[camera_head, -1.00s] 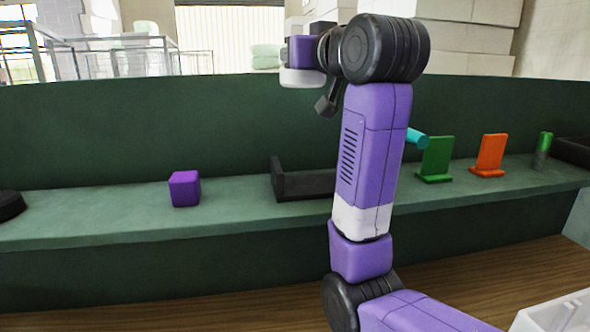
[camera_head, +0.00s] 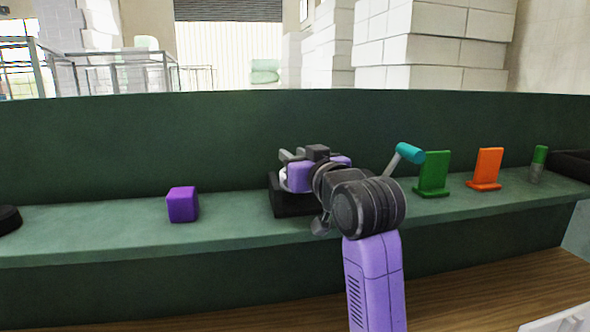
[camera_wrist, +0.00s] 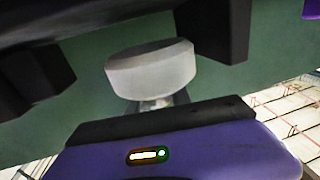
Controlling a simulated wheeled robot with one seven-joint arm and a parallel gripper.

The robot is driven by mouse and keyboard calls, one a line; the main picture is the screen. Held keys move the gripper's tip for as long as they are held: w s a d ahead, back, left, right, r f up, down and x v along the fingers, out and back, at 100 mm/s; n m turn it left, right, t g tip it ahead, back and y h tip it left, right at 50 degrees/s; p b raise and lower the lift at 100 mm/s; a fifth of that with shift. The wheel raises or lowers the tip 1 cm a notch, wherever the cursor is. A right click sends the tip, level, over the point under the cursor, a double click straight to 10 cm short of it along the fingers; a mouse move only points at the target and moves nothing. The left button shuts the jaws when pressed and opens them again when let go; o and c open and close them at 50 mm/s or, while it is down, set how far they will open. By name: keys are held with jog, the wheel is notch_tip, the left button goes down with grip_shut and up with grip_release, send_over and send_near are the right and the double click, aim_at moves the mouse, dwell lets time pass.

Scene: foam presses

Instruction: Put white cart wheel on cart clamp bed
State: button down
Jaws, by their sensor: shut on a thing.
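The white cart wheel (camera_wrist: 150,70) shows as a pale, thick disc between the dark fingers of my gripper in the wrist view. In the head view only a small white part (camera_head: 283,180) shows at the gripper's left side. My gripper (camera_head: 288,162) is shut on the wheel, over the black bed on the shelf. This black bed (camera_head: 292,206), with an upright wall at its left end, looks like the cart clamp bed. My gripper and wrist hide much of it. I cannot tell whether the wheel touches the bed.
A purple cube (camera_head: 182,204) stands left of the bed on the green shelf (camera_head: 110,231). A teal-ended lever (camera_head: 409,153), green stand (camera_head: 433,175), orange stand (camera_head: 486,169) and green-grey cylinder (camera_head: 538,165) are to the right. The shelf between cube and bed is clear.

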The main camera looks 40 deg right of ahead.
jog(key=shift+f, duration=1.3)
jog(key=shift+f, duration=0.2)
jog(key=c, duration=1.5)
grip_release()
jog(key=shift+o, duration=0.2)
